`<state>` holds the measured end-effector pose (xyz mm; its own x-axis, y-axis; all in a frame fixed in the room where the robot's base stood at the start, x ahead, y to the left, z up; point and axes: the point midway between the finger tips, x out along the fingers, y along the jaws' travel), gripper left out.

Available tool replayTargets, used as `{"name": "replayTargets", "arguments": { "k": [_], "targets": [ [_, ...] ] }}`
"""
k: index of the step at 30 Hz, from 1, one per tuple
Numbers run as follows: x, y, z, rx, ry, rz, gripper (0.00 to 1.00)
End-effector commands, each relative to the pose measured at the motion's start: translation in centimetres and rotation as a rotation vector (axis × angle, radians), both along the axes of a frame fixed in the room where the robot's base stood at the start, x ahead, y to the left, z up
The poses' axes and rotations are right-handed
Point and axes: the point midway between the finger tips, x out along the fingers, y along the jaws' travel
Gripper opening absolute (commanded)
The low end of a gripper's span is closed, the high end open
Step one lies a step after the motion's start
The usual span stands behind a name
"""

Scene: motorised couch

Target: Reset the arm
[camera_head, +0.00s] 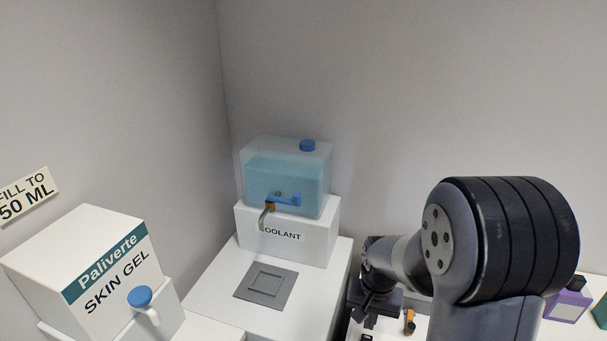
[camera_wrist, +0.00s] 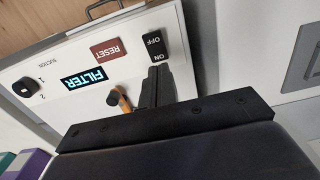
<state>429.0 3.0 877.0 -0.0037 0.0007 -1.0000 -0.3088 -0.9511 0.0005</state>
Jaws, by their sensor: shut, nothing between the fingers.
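My arm reaches from the lower right in the head view, bent downward. My gripper (camera_head: 366,318) points down beside the right edge of the white coolant stand. In the wrist view my gripper (camera_wrist: 157,86) is shut and empty, its dark fingers over a white control panel (camera_wrist: 95,108). The fingertips are close to the black ON/OFF rocker (camera_wrist: 154,45); I cannot tell whether they touch it. A red label reading RESET (camera_wrist: 108,50) and a lit FILTER display (camera_wrist: 84,78) are on the panel. My arm and gripper hide most of the panel in the head view.
A coolant tank (camera_head: 285,185) with a tap stands above a grey square plate (camera_head: 266,286). A skin gel dispenser (camera_head: 95,275) is at left. An orange-handled part (camera_head: 409,322) is near my gripper. A purple box (camera_head: 567,305) stands at right. Walls close the back.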

Motion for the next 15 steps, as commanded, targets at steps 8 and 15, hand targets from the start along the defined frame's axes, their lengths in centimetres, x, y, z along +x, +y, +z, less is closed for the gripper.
{"name": "replayTargets", "arguments": {
  "k": [8, 15],
  "targets": [
    [0.2, 0.0, 4.5, -0.002, -0.014, 0.000, 0.00],
    [0.1, 0.0, 6.6, -0.002, -0.009, 0.000, 0.00]
  ]
}}
